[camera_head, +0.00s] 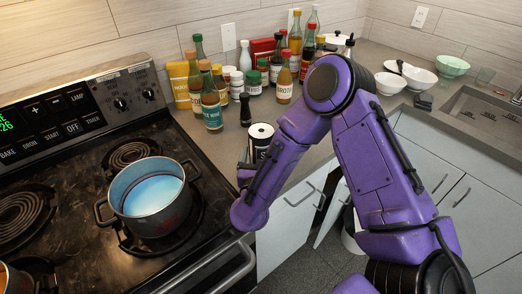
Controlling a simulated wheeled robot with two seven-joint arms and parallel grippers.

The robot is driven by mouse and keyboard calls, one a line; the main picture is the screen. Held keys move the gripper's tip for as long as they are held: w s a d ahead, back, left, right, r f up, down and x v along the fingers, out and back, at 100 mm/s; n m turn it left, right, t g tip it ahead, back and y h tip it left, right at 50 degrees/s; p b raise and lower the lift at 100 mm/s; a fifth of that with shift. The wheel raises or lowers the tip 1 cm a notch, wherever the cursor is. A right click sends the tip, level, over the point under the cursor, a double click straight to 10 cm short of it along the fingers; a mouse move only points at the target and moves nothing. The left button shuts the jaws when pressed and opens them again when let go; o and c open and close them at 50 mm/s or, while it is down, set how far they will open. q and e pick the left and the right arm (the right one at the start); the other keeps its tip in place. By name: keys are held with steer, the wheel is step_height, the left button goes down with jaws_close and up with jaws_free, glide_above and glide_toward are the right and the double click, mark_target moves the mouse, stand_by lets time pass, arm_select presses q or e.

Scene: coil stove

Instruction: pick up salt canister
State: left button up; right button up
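A dark cylindrical canister with a white top (261,131) stands upright near the front edge of the counter, right of the stove. It looks like the salt canister, but its label cannot be read. My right arm's forearm and wrist come down in front of it and hide its lower right part. Only a small dark part of my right gripper (246,153) shows, close to the canister's left side. Its fingers are mostly hidden, so I cannot tell whether they touch the canister or are open. My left gripper is not in view.
A dark pepper mill (245,110) and several bottles and spice jars stand just behind the canister. White bowls (389,83) and a sink (482,115) are at right.

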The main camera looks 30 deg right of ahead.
steer(key=c, duration=1)
steer(key=shift+c, duration=1.1)
steer(key=shift+r, duration=0.15)
